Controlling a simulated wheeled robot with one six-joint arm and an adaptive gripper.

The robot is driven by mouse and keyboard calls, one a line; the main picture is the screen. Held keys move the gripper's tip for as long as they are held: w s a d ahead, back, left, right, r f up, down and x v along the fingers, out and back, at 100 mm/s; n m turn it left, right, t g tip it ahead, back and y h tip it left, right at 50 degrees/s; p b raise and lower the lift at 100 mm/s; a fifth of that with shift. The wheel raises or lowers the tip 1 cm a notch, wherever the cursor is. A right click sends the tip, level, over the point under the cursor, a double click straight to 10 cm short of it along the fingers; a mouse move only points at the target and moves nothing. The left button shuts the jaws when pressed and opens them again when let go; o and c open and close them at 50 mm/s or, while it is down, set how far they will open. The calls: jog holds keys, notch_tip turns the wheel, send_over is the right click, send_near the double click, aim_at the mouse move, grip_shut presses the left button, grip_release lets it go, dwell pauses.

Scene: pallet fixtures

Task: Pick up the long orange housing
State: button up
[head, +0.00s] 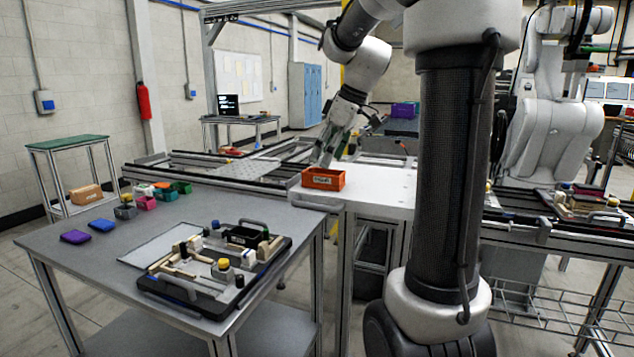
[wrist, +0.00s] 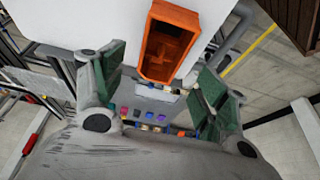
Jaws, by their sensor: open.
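A long orange open-topped box (head: 310,182), which fits the orange housing, stands on a white tabletop and bears a pale label on its front side. My gripper (head: 331,150) is just above and behind the box in the head view. In the wrist view my gripper (wrist: 161,64) has its green-padded fingers spread wide, with nothing between them. The box appears beyond the fingertips, apart from them.
A grey table (head: 120,290) at the left holds a black fixture tray (head: 215,312) with several parts. Small coloured bins (head: 146,203) and purple and blue pieces stand behind it. Rails (head: 200,165) run behind the white tabletop (head: 385,190), which is clear right of the box.

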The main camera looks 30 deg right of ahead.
aim_at(324, 171)
jog(key=x, duration=0.5)
jog(key=shift+s+d+f, duration=0.25)
jog(key=c, duration=1.2)
